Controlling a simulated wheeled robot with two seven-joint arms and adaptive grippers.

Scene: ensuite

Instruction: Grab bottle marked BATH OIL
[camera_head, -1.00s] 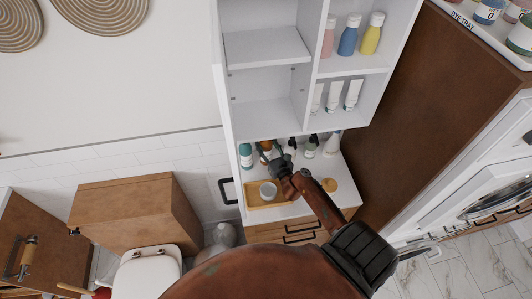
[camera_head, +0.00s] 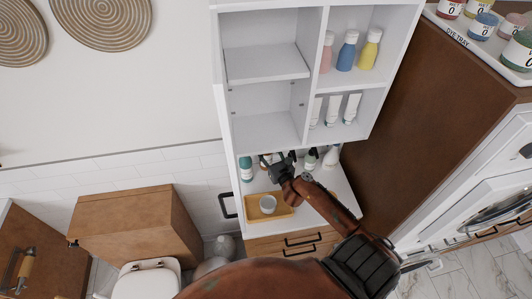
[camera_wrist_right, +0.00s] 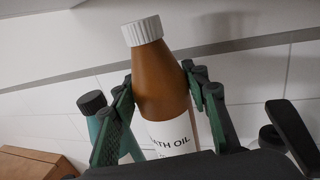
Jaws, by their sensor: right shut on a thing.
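The BATH OIL bottle (camera_wrist_right: 161,90) is brown with a white ribbed cap and a white label. In the head view my right gripper (camera_head: 279,168) is over the back of the counter below the shelves and hides most of the bottle. I cannot tell whether the bottle's base touches the counter. My left gripper is in neither view.
A teal bottle (camera_head: 246,170) stands close to the left and also shows in the wrist view (camera_wrist_right: 103,125). More bottles (camera_head: 311,158) stand to the right. The white shelf unit (camera_head: 268,63) hangs above.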

